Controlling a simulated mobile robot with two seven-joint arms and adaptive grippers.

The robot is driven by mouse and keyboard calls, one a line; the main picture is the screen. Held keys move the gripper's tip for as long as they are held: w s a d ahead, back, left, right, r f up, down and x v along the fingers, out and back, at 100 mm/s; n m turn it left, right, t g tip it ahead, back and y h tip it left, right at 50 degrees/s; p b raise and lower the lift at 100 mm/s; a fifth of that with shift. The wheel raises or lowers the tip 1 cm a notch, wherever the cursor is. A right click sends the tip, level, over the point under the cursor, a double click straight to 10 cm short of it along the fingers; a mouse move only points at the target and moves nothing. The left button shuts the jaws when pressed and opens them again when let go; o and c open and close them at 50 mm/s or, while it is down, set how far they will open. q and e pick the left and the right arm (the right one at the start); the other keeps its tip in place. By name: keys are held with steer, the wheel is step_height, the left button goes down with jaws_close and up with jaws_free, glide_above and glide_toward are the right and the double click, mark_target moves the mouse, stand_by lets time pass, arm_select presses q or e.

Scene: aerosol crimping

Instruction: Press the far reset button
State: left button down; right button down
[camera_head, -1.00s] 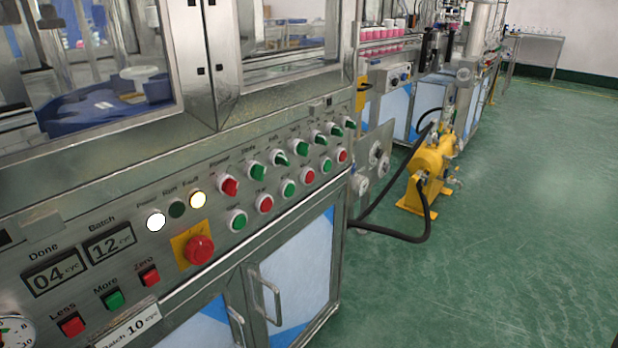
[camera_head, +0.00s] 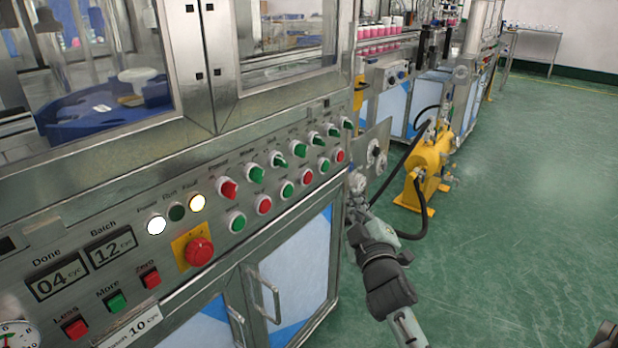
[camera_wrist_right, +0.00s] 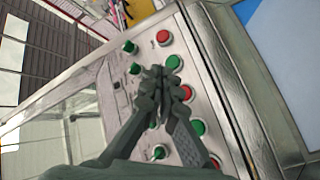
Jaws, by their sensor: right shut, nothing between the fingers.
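The sloped control panel (camera_head: 120,225) carries a lower row of round green and red buttons, with green and red turn knobs above. The farthest button in that row is red (camera_head: 340,156); a red button also shows near the top in the wrist view (camera_wrist_right: 163,37). Small labels are too blurred to read, so I cannot tell which button is the reset. My right gripper (camera_head: 356,185) is shut and empty, near the panel's far end. In the wrist view its fingertips (camera_wrist_right: 167,75) overlap the button row, beside a green button (camera_wrist_right: 173,62); contact cannot be told. My left gripper is out of view.
A red mushroom button (camera_head: 200,251) sits on a yellow plate, near white, dark and lit yellowish lamps. Cabinet doors with handles (camera_head: 268,298) lie below the panel. A yellow pump (camera_head: 425,175) with black hoses stands to the right. Green floor beyond is open.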

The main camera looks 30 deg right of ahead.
mark_target(307, 178)
stand_by(0.3)
